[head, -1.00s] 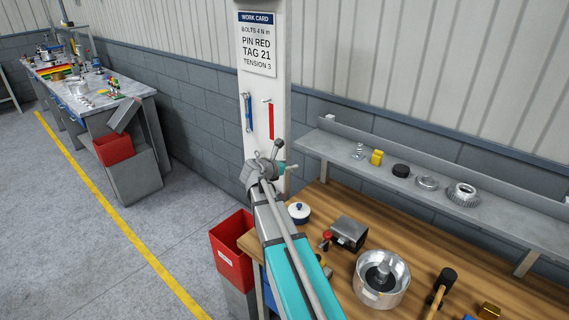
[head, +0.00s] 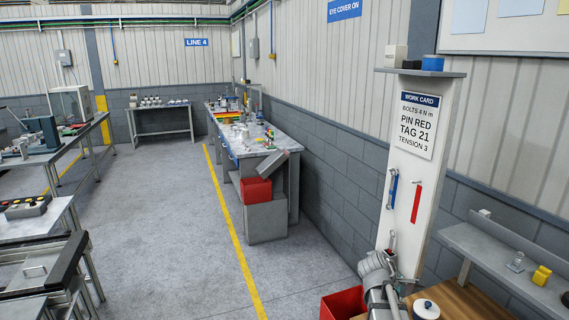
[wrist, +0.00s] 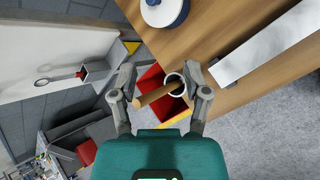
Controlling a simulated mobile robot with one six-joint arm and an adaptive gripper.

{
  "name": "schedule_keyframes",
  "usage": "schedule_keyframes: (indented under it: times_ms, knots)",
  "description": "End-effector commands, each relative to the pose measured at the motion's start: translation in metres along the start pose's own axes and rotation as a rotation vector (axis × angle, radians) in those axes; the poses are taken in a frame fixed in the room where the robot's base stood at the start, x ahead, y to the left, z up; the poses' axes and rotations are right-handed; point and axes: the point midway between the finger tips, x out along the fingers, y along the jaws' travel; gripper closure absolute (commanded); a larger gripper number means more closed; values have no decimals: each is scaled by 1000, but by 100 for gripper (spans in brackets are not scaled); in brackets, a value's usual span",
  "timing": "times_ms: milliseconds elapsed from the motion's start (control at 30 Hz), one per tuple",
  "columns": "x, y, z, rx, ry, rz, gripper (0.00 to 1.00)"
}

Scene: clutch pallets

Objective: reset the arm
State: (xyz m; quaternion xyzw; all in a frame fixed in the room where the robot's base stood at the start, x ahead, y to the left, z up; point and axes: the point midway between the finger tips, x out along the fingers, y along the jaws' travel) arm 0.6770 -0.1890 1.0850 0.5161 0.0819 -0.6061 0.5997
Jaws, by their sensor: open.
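My gripper (wrist: 159,76) shows in the wrist view with its two grey fingers spread apart. A brown wooden handle (wrist: 156,97) and a white-rimmed dark round thing (wrist: 174,84) appear between the fingers, over the red bin (wrist: 150,80). I cannot tell their distance from the fingers, and nothing is seen clamped. In the head view my arm (head: 378,272) stands at the bottom right, in front of the work card panel (head: 412,180). The gripper's fingers are not clear there.
The wooden bench (head: 450,302) is at the bottom right, with a white lidded pot (head: 426,309) near its edge. A red bin (head: 343,303) stands beside it. A grey shelf (head: 500,255) holds a yellow part (head: 541,275). The aisle floor on the left is clear.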

Motion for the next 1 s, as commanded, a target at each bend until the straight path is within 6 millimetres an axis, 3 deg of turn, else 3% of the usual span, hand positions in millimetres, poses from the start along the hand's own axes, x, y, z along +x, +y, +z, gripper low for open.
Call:
schedule_keyframes:
  times_ms: [100, 600, 800, 1000]
  knots:
    - [-14, -33, -15, 181, 70, -90, 39]
    - [-87, -154, -71, 849, 177, -588, 39]
    - [-111, -182, -82, 993, 150, -740, 39]
    - [-119, -190, -86, 1037, 135, -788, 39]
